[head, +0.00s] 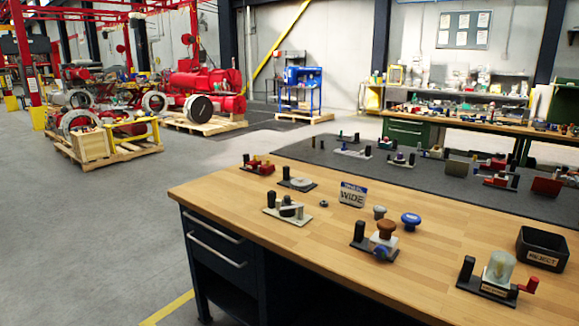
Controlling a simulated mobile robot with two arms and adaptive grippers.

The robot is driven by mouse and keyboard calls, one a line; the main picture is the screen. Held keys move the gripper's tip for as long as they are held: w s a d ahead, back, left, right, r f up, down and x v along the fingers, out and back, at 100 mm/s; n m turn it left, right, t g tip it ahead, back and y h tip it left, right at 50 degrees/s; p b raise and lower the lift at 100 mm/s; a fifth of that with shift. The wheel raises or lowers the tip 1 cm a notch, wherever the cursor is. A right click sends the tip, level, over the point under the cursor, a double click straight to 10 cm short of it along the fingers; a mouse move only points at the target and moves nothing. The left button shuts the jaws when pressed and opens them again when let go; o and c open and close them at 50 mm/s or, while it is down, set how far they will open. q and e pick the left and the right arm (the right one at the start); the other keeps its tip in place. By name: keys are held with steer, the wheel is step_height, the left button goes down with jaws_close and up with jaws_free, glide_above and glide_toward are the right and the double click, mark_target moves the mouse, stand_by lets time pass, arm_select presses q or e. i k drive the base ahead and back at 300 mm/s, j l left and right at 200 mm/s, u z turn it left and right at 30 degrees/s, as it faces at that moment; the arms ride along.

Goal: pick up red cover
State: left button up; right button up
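Neither of my grippers shows in the head view. A small red part (262,168) sits on a dark base with a black post, at the far left corner of the wooden bench (330,235). It is too small to tell whether this is the red cover. Another red piece, a small crank-like handle (529,285), sticks out beside a translucent domed unit (499,268) at the front right of the bench.
The bench also holds a grey disc unit (297,183), a grey fixture (288,210), a brown-knobbed unit (384,236), a blue knob (411,220), a "WIDE" sign (352,194) and a black "REJECT" bin (541,248). Its front left is clear.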

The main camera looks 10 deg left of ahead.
mark_target(252, 165)
steer(key=i+j+z, duration=0.4)
steer(key=j+z, duration=0.15)
steer(key=i+j+z, duration=0.25)
steer(key=j, duration=0.15)
steer(key=k, duration=0.1)
